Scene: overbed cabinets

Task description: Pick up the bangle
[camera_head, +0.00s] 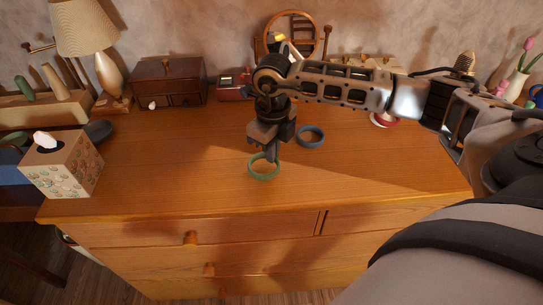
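A green bangle (264,177) lies on the wooden dresser top near its front edge. A blue bangle (311,145) lies a little behind it to the right. My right gripper (271,158) points down at the far rim of the green bangle, with its fingertips over or at that rim. The fingers overlap in this view, so I cannot tell whether they are apart or closed on the rim. My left gripper is out of view.
On the dresser (190,190) stand a tissue box (66,168) at left, a lamp (108,75), a wooden box (168,82), a small red box (232,86) and a round mirror (292,30) at the back. The front middle is clear.

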